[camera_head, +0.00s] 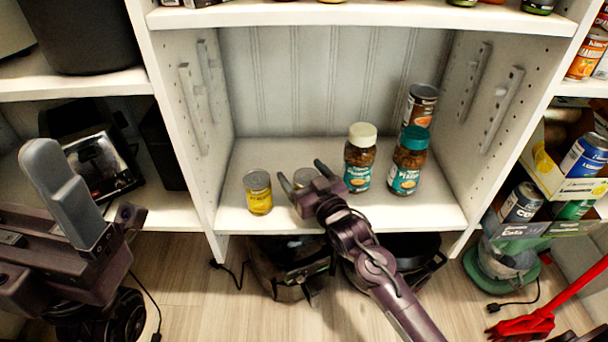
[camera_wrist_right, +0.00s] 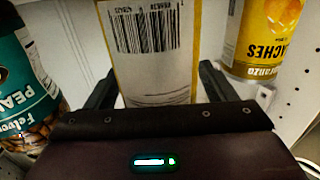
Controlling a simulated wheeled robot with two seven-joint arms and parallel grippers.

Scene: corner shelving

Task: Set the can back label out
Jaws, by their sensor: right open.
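A can (camera_head: 306,175) stands on the middle shelf between the fingers of my right gripper (camera_head: 302,172), mostly hidden by it in the head view. In the right wrist view the can (camera_wrist_right: 152,60) shows a pale label side with a barcode facing my wrist. My right gripper (camera_wrist_right: 157,88) is open, with one finger on each side of the can; whether they touch it I cannot tell. A yellow peaches can (camera_head: 259,193) stands to the left, and it also shows in the wrist view (camera_wrist_right: 262,40). My left gripper (camera_head: 85,205) is at the left, away from the shelf; its jaw opening is unclear.
A white-lidded jar (camera_head: 359,160) and a teal-lidded jar (camera_head: 408,165) stand right of my gripper, with a brown-labelled can (camera_head: 420,103) behind them. Shelf side walls stand on both sides, with a shelf board (camera_head: 360,14) above. The shelf's back left is clear.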

